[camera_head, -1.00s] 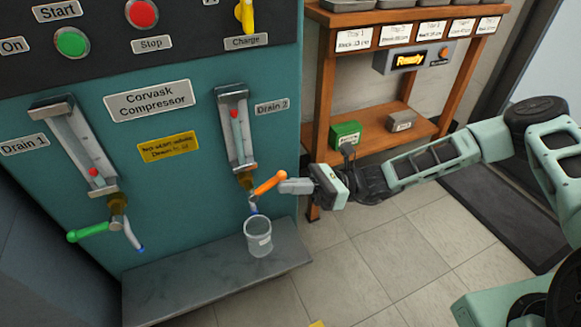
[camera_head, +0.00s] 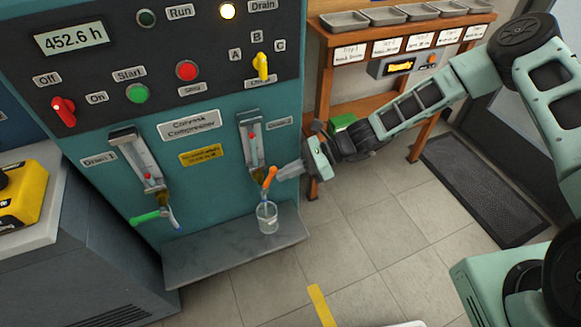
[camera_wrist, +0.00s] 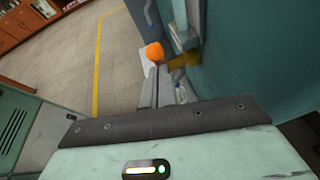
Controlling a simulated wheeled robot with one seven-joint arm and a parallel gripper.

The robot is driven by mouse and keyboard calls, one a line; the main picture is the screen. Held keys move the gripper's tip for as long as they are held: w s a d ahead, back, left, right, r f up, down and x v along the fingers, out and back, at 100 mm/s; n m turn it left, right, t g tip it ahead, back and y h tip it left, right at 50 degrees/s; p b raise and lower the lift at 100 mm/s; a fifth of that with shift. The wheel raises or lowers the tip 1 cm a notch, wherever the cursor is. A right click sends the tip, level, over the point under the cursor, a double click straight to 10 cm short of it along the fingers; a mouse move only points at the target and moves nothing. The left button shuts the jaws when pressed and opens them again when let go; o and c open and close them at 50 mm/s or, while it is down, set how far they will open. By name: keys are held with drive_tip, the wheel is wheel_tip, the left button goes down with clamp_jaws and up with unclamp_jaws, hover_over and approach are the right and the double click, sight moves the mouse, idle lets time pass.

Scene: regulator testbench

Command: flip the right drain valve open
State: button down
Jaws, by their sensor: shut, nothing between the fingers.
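The right drain valve, at the Drain 2 sight glass (camera_head: 254,145), has an orange handle (camera_head: 270,177) that slants steeply up and slightly right. The orange handle end also shows in the wrist view (camera_wrist: 155,51). My gripper (camera_head: 281,173) is shut and empty, its tips close to the right side of the handle; whether they touch it I cannot tell. The fingers (camera_wrist: 150,88) point toward the valve in the wrist view. A clear beaker (camera_head: 267,222) stands below the valve on the grey shelf (camera_head: 220,252). Liquid in it is not clear to see.
The Drain 1 valve has a green handle (camera_head: 146,217) pointing left. A red float shows in its sight glass. The Drain lamp (camera_head: 227,12) on the panel glows. A wooden rack (camera_head: 322,100) with trays and a green box (camera_head: 342,122) stands right of the machine.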

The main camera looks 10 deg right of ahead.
drive_tip(key=a+r+h+p, duration=0.1)
drive_tip(key=p, duration=0.1)
drive_tip(key=a+r+h+p, duration=0.1)
drive_tip(key=h+p, duration=0.1)
drive_tip(key=p, duration=0.1)
drive_tip(key=shift+s+a+r+t, duration=0.1)
drive_tip(key=shift+s+a+t, duration=0.05)
drive_tip(key=shift+s+t, duration=0.2)
drive_tip(key=shift+a+r, duration=0.15)
drive_tip(key=shift+a, duration=0.15)
drive_tip(key=shift+d, duration=0.1)
drive_tip(key=shift+d+p, duration=0.35)
drive_tip(key=shift+d, duration=0.05)
approach(274, 170)
drive_tip(key=d, duration=0.2)
drive_tip(key=d+r, duration=0.1)
drive_tip(key=shift+w+d, duration=0.1)
drive_tip(key=shift+d, duration=0.3)
